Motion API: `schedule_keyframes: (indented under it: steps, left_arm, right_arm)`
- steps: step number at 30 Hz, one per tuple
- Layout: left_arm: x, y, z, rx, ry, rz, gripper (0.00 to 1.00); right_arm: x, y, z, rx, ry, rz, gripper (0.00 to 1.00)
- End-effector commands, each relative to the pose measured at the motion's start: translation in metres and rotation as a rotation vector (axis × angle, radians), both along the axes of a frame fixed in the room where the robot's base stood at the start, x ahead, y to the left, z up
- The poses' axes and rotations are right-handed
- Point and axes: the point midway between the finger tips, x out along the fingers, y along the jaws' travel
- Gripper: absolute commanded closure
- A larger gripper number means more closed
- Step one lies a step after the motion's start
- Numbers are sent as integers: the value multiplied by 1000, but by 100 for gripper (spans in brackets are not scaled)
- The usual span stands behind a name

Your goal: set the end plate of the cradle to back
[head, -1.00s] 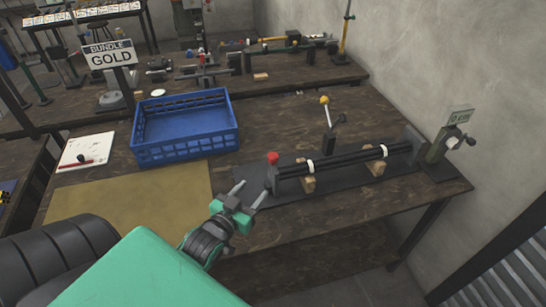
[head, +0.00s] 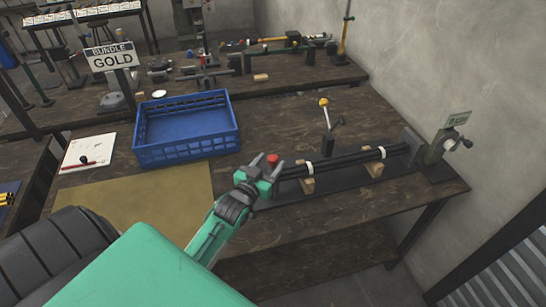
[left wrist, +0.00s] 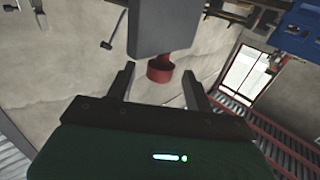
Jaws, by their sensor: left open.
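The cradle (head: 330,182) lies along the right part of the bench, with a bundle of black rods (head: 340,160) bound by white bands. A red knob (head: 272,159) marks its left end; in the left wrist view the red knob (left wrist: 160,72) sticks out from the grey end plate (left wrist: 160,25). My left gripper (head: 268,164) is at this end. Its fingers are open, one on each side of the knob in the picture; I cannot tell whether they touch it. In the head view my gripper hides most of the end plate. My right gripper is not in view.
A blue crate (head: 185,155) stands left of the cradle. A lever with a yellow ball (head: 324,102) rises behind the rods. A stand with a small green sign (head: 445,146) is at the cradle's right end, near the wall. A tan mat (head: 135,208) lies clear.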

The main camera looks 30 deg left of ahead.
Motion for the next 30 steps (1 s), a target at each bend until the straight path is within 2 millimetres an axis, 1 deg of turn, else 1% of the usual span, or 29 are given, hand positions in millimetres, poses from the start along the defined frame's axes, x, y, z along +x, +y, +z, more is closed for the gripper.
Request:
schedule_keyframes:
  steps: [1, 3, 6, 10, 17, 18, 20, 21, 25, 26, 30]
  left_arm:
    - [7, 1, 1, 0, 0, 0, 47]
    - [14, 1, 1, 0, 0, 0, 47]
    - [21, 1, 0, 0, 0, 0, 47]
    - [25, 2, 0, 0, 1, 0, 47]
    - [26, 2, -1, 0, 1, 0, 47]
    - [26, 2, 0, 0, 1, 0, 51]
    - [26, 2, 0, 0, 1, 0, 63]
    - [26, 2, 0, 0, 1, 0, 71]
    - [25, 2, 0, 0, 1, 0, 96]
    - [25, 2, 0, 0, 1, 0, 100]
    - [24, 3, 0, 1, 1, 0, 100]
  right_arm:
    - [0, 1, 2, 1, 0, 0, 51]
    - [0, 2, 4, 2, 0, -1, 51]
    - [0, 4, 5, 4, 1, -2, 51]
    - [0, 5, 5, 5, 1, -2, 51]
    - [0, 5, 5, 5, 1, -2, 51]
    - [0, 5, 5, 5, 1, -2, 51]
    - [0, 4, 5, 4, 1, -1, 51]
    - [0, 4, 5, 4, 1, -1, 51]
    - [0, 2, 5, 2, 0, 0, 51]
    - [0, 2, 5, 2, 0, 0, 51]
    - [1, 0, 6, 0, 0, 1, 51]
